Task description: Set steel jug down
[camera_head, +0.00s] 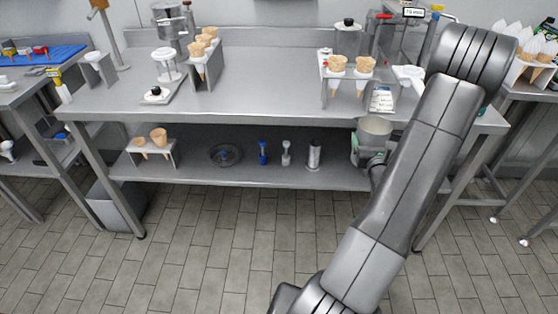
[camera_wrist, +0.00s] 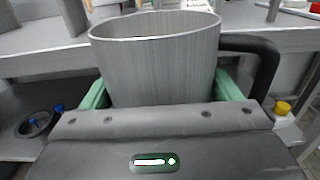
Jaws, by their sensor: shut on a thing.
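The steel jug (camera_wrist: 160,62) is a brushed metal cup with a dark handle on its right side in the wrist view. In the head view the jug (camera_head: 375,127) is upright in front of the table's front edge, between the tabletop and lower shelf levels in the picture. My gripper (camera_wrist: 168,92) is shut on the jug, with a green finger on each side of its body. In the head view my gripper (camera_head: 366,150) is partly hidden by my own arm. The jug's base is hidden, so I cannot tell whether it touches anything.
The steel tabletop (camera_head: 265,92) holds cone stands (camera_head: 347,75), a scale (camera_head: 158,93) and a white card (camera_head: 381,98). Its middle is clear. The lower shelf (camera_head: 210,176) holds a round dark dish (camera_head: 226,154), a blue item (camera_head: 263,152) and a steel cylinder (camera_head: 314,154).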

